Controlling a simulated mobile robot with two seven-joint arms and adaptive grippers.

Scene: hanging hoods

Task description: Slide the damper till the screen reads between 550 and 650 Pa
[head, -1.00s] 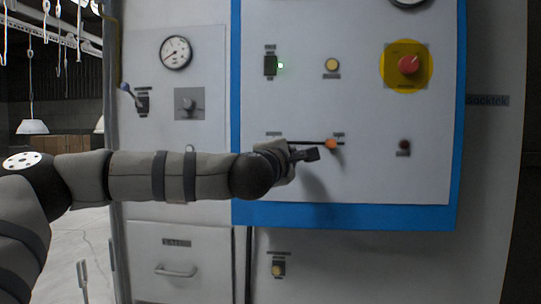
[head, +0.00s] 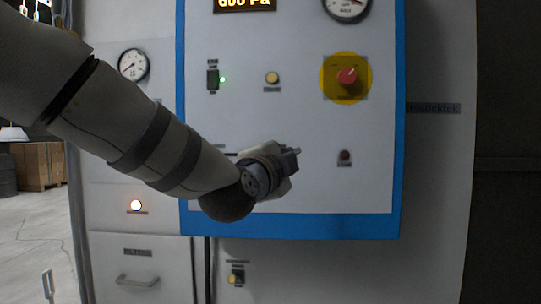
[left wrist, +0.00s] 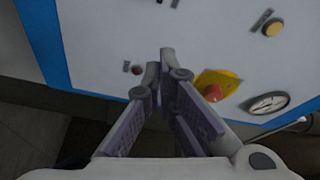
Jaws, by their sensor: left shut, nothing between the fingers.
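The screen (head: 245,4) at the top of the blue-framed panel (head: 300,120) reads 600 Pa; its upper part is cut off. A short left piece of the damper slot (head: 231,154) shows in the head view. The damper's knob is hidden behind my left gripper. My left gripper (head: 294,153) is in front of the lower middle of the panel. In the left wrist view its fingers (left wrist: 160,58) meet at the tips with nothing between them. I cannot tell whether it touches the panel. My right gripper is out of view.
A red knob (head: 347,76) on a yellow plate, a yellow button (head: 272,78) and a dark red button (head: 345,156) surround the gripper. A drawer handle (head: 136,281) and lower switch (head: 237,275) are below.

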